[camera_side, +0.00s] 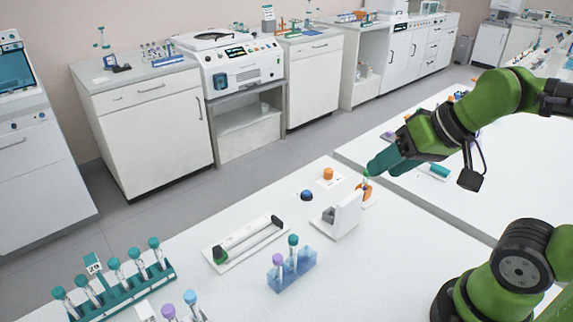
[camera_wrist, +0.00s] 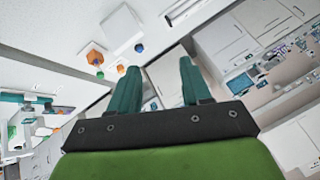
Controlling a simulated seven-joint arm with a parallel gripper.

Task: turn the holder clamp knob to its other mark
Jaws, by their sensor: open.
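A blue button (camera_side: 307,195) sits left of the block. A white tray with a long cylinder (camera_side: 248,240), a blue rack (camera_side: 291,272) with two tubes and a teal rack (camera_side: 122,290) of several tubes stand nearer the front.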

